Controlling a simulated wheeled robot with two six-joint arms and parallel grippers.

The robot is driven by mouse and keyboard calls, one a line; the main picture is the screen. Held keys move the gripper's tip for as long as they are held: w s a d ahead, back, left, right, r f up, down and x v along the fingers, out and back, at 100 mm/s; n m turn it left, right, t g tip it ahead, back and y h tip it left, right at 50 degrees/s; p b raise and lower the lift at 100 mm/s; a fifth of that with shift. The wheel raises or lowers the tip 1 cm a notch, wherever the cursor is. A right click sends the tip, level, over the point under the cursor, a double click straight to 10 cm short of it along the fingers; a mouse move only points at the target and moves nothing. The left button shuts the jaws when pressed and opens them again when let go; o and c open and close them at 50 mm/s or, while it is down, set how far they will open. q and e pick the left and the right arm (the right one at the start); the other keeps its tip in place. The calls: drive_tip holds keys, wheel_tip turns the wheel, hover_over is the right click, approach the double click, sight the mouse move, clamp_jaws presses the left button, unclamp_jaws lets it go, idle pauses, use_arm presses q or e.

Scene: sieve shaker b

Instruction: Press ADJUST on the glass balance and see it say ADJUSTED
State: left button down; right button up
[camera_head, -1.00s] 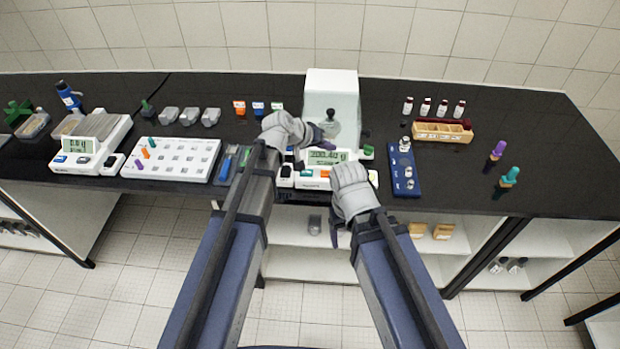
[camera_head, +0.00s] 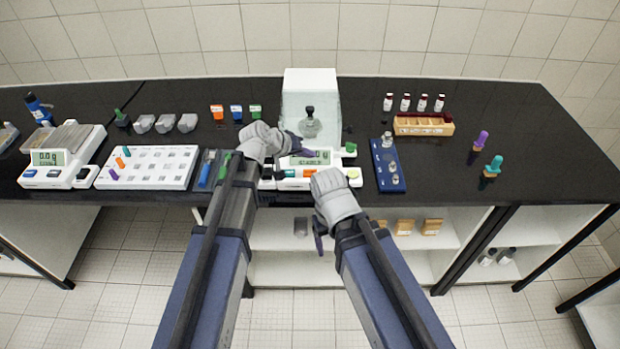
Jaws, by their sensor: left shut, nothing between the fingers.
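The glass balance (camera_head: 312,82) stands at the back middle of the black bench, with a clear chamber and a dark-knobbed weight (camera_head: 310,124) inside. Its display (camera_head: 304,158) is lit, but its text is too small to read surely. Coloured keys, one of them orange (camera_head: 309,173), line its front; their labels are unreadable. My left gripper (camera_head: 294,143) is shut and empty, its dark fingertips over the display's upper left edge; contact cannot be told. My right gripper (camera_head: 319,234) hangs in front of the bench edge, fingers downward, and its opening cannot be judged.
A blue weight holder (camera_head: 388,170) stands right of the balance. A white rack (camera_head: 147,168) and a second balance (camera_head: 62,155) are left. Vials (camera_head: 405,102) and a wooden block (camera_head: 424,123) stand back right. The bench's right part is mostly clear.

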sight(308, 175)
use_arm(q)
wheel_tip(308, 175, down, 5)
drive_tip(key=b, duration=0.4)
use_arm(e)
wheel_tip(308, 175, down, 5)
idle(1.5)
use_arm(q)
drive_tip(key=shift+f+b, duration=0.35)
use_arm(e)
drive_tip(key=shift+f, duration=0.35)
use_arm(q)
drive_tip(key=shift+f+b, duration=0.45)
drive_tip(key=shift+f, duration=0.05)
use_arm(e)
drive_tip(key=shift+f, duration=0.5)
use_arm(q)
drive_tip(key=shift+r, duration=0.1)
use_arm(e)
drive_tip(key=shift+r, duration=0.1)
use_arm(q)
drive_tip(key=shift+r+p, duration=0.85)
drive_tip(key=shift+p, duration=0.05)
use_arm(e)
drive_tip(key=shift+r, duration=0.85)
use_arm(q)
wheel_tip(308, 175, up, 5)
drive_tip(key=p, duration=0.5)
use_arm(e)
wheel_tip(308, 175, up, 5)
